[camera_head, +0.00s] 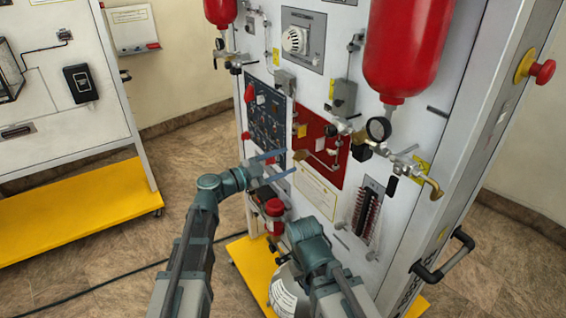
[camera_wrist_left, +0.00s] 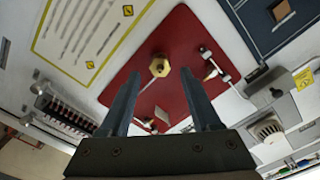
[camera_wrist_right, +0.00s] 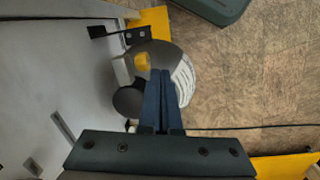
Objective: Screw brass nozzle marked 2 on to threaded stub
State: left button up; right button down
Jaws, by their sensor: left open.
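A brass hexagonal piece, which looks like the nozzle (camera_wrist_left: 160,66), sits in front of the red panel (camera_wrist_left: 178,40) in the left wrist view. It also shows as a small brass part in the head view (camera_head: 301,154). No number is readable on it, and I cannot tell whether a threaded stub lies behind it. My left gripper (camera_head: 291,160) is open, its fingertips (camera_wrist_left: 160,72) pointing at the panel on either side of the brass piece with gaps. My right gripper (camera_wrist_right: 160,72) is shut, fingers together, pointing down low by the trainer with nothing visible between them.
Red cylinders (camera_head: 408,45) with a gauge (camera_head: 378,128) and brass valves hang on the white board above right. A grey cylinder (camera_wrist_right: 180,75) with a label is below my right gripper. A black handle (camera_head: 443,258) juts from the trainer's side.

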pick_arm(q)
jog(key=shift+n, duration=1.4)
jog(key=shift+n, duration=1.7)
jog(key=shift+n, duration=1.7)
jog(key=n, duration=0.3)
